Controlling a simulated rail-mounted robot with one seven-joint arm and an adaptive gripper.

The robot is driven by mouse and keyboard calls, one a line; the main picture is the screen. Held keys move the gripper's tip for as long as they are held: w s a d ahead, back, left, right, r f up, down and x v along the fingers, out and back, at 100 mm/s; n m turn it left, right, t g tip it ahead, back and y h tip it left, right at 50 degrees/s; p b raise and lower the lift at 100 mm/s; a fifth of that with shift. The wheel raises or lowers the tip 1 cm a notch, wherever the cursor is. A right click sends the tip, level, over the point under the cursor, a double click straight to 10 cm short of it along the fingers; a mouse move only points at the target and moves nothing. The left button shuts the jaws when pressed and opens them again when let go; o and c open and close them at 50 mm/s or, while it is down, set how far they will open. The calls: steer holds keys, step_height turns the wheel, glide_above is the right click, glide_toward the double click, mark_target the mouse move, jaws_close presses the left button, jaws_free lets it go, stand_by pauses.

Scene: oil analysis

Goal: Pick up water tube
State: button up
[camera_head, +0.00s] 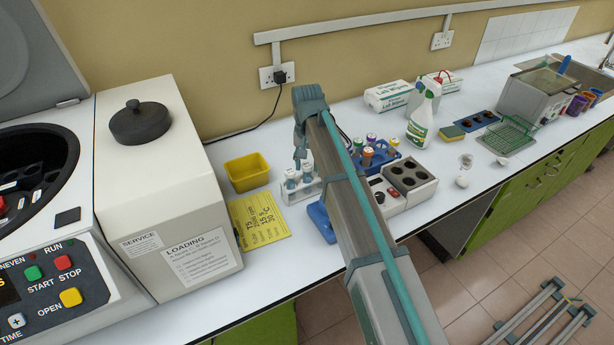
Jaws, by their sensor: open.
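My gripper (301,153) points down above a small white rack (313,189) on the bench. Its fingers hang close over the tubes; the arm hides the rack's right side. Several pale tubes with grey-blue lower parts stand upright in this rack, one tube (291,180) at its left. I cannot read any label, so I cannot tell which tube is the water tube. I cannot tell whether the fingers touch a tube. A blue rack (385,161) to the right of the arm holds several tubes with coloured caps, orange and purple among them.
A yellow bin (247,171) and a yellow note (260,222) lie left of the rack. A large centrifuge (50,230) fills the left. A blue object (320,222) lies near the front.

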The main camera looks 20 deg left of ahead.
steer(key=shift+f+p, duration=0.55)
steer(key=shift+f, duration=1.2)
jaws_close()
steer(key=shift+r, duration=0.1)
step_height(320, 180, up, 10)
steer(key=b, duration=0.3)
